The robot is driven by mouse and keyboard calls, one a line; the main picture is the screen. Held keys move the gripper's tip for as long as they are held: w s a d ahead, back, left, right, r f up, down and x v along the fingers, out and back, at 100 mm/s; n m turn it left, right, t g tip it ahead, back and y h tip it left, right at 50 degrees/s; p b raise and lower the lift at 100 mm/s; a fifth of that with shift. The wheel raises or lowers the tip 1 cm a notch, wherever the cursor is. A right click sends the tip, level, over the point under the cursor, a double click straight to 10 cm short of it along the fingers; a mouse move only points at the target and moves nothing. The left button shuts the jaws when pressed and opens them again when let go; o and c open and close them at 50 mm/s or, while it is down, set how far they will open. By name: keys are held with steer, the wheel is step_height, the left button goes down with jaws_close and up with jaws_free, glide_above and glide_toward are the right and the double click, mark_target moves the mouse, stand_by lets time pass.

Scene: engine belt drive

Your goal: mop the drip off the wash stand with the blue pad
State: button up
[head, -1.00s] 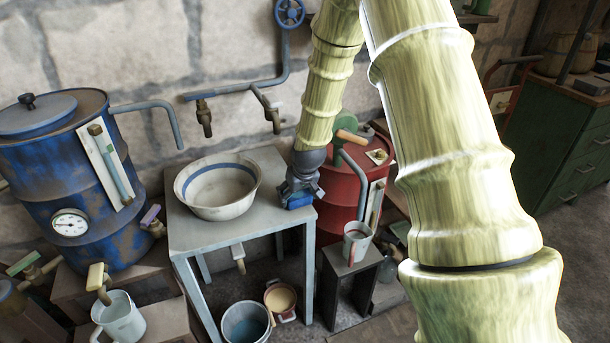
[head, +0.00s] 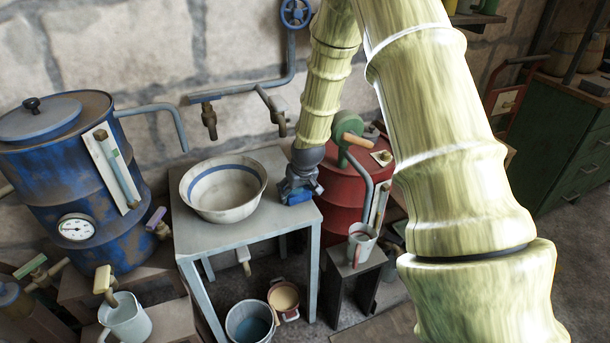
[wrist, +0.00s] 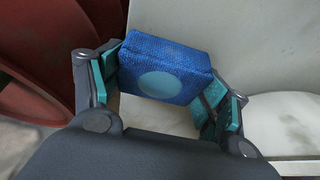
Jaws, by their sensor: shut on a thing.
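My gripper (head: 301,182) points down over the right side of the grey wash stand (head: 250,235). It is shut on the blue pad (head: 297,197), which shows low at the stand top, right of the basin. In the wrist view the pad (wrist: 172,60) is a blue woven block with a paler round patch, held between the teal fingertips of my gripper (wrist: 160,88). The pale stand top (wrist: 240,35) lies beyond and below it. I cannot tell whether the pad touches the top. I see no drip; the pad and gripper may hide it.
A white basin with a blue band (head: 224,190) stands on the stand, left of my gripper. Taps (head: 209,122) hang above from a wall pipe. A red drum (head: 345,190) stands close on the right, a blue drum (head: 75,180) on the left. A bucket (head: 250,322) is below.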

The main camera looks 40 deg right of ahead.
steer(key=v, duration=0.1)
steer(key=p+v, duration=0.1)
steer(key=v, duration=0.2)
steer(key=shift+w+d+r+p, duration=0.2)
steer(key=shift+w+d+p, duration=0.1)
steer(key=shift+w, duration=0.05)
steer(key=shift+w+d+r+p, duration=0.1)
steer(key=shift+w+r+p, duration=0.1)
steer(key=shift+r+p, duration=1.4)
steer(key=shift+r, duration=0.35)
steer(key=shift+s, duration=0.1)
